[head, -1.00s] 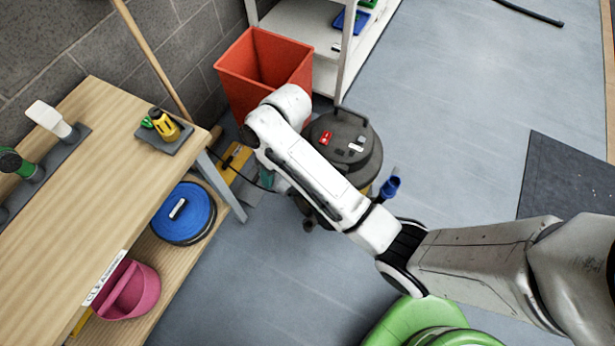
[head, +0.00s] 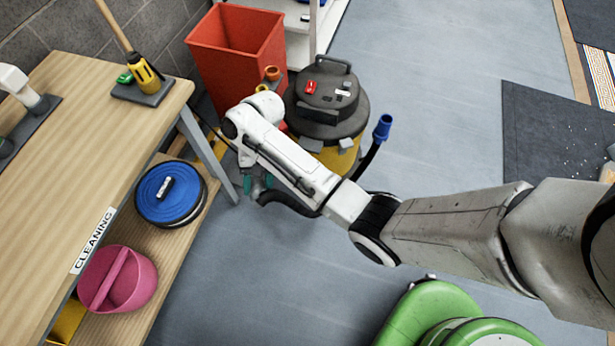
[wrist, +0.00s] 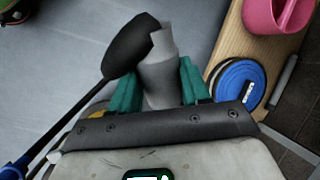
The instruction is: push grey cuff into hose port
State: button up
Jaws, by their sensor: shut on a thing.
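The grey cuff (wrist: 160,78) is between the teal fingers of my gripper (wrist: 158,84) in the wrist view, and they are shut on it. A thick black hose part (wrist: 132,48) lies against or just beside the cuff's upper end; I cannot tell if they are joined. In the head view my gripper (head: 256,182) is low, left of and in front of the vacuum (head: 326,100), which has a dark top and yellow body. My arm covers part of the vacuum's front. I cannot make out the hose port.
A blue hose end (head: 383,127) stands right of the vacuum. A red-orange bin (head: 225,65) is behind it. A green machine (head: 440,310) is at the front. Floor at right is open.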

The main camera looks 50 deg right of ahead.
jog(key=w+d+f+m+t+y+b, duration=0.1)
jog(key=d+f+m+t+y+b, duration=0.25)
jog(key=f+m+b, duration=0.4)
jog(key=w+d+f+m+t+y+b, duration=0.2)
jog(key=d+f+m+t+b, duration=0.15)
jog(key=f+m+b, duration=0.45)
jog(key=s+d+f+m+t+h+b, duration=0.2)
jog(key=d+f+m+t+h+b, duration=0.7)
jog(key=d+f, duration=0.6)
jog(key=f+m+t+b, duration=0.1)
jog(key=m+t+b, duration=0.1)
jog(key=t+b, duration=0.1)
jog(key=shift+m+t+b, duration=0.3)
jog(key=shift+m+b, duration=0.05)
jog(key=shift+b, duration=0.45)
jog(key=shift+r, duration=0.1)
jog(key=shift+f+b, duration=2.1)
jog(key=shift+f, duration=0.4)
jog(key=shift+f+b, duration=1.65)
jog(key=shift+f, duration=0.35)
